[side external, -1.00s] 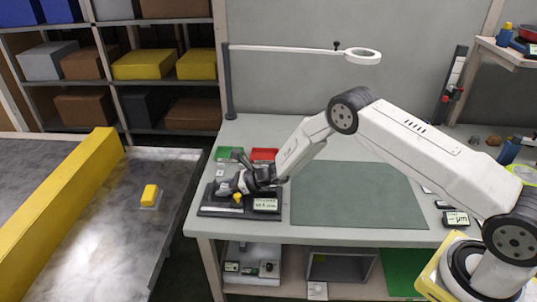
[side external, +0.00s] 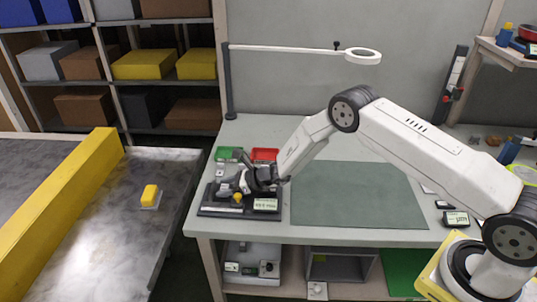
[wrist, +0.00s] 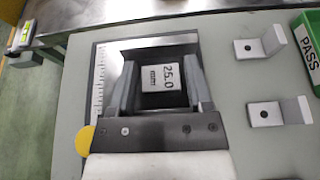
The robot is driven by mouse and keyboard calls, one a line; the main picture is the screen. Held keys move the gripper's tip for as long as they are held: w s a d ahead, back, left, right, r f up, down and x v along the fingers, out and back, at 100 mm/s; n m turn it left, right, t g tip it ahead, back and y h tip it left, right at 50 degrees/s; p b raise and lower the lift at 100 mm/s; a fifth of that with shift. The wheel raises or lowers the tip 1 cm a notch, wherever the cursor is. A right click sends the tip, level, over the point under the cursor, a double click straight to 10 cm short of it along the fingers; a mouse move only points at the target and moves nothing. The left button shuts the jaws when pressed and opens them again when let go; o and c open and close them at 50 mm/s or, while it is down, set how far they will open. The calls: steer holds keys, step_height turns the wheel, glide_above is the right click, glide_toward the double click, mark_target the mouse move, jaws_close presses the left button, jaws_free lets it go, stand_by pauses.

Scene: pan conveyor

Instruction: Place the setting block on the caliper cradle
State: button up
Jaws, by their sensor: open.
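The setting block (wrist: 163,78), a small block with a white face marked 25.0 mm, shows in the wrist view between my fingers. My gripper (wrist: 158,64) is open, one finger on each side of the block, with dark gaps between. The block is over or on the dark caliper cradle (wrist: 96,60), which has a white scale strip along its left edge; contact cannot be told. In the side view my gripper (side external: 245,183) is low over the dark cradle (side external: 212,211) at the bench's left end, and the block is not clearly visible there.
A yellow knob (wrist: 84,140) stands at the cradle's side. Two L-shaped metal brackets (wrist: 262,45) and a green PASS bin (wrist: 311,45) lie to the right in the wrist view. A red bin (side external: 264,154) is behind. The green mat (side external: 355,195) is clear. A yellow piece (side external: 150,194) sits on the conveyor.

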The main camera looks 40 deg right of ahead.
steer(key=shift+v, duration=5.85)
steer(key=shift+s+a+r+n, duration=0.2)
steer(key=shift+s+a+n, duration=0.1)
steer(key=shift+s+n, duration=0.1)
steer(key=s+r+n+g, duration=0.1)
steer(key=s+a+r+n+g, duration=0.1)
steer(key=s+n, duration=0.1)
steer(key=s+a+n+g, duration=0.1)
steer(key=s+n+g, duration=0.1)
steer(key=shift+s+a+r, duration=0.2)
steer(key=shift+r, duration=0.2)
steer(key=s+d+r+n+g+h, duration=0.1)
steer(key=s+d+r+n+h, duration=0.1)
steer(key=s+n, duration=0.4)
steer(key=s+d+r+n+g+h, duration=0.1)
steer(key=s+d+r+n+h, duration=0.1)
steer(key=s+r+n+h, duration=0.2)
steer(key=s+d+r+n+h, duration=0.2)
steer(key=s+r+n+h, duration=0.1)
steer(key=s+n, duration=0.7)
steer(key=shift+s+d+r+n+g, duration=0.3)
steer(key=shift+n+g, duration=0.1)
steer(key=shift+n, duration=0.2)
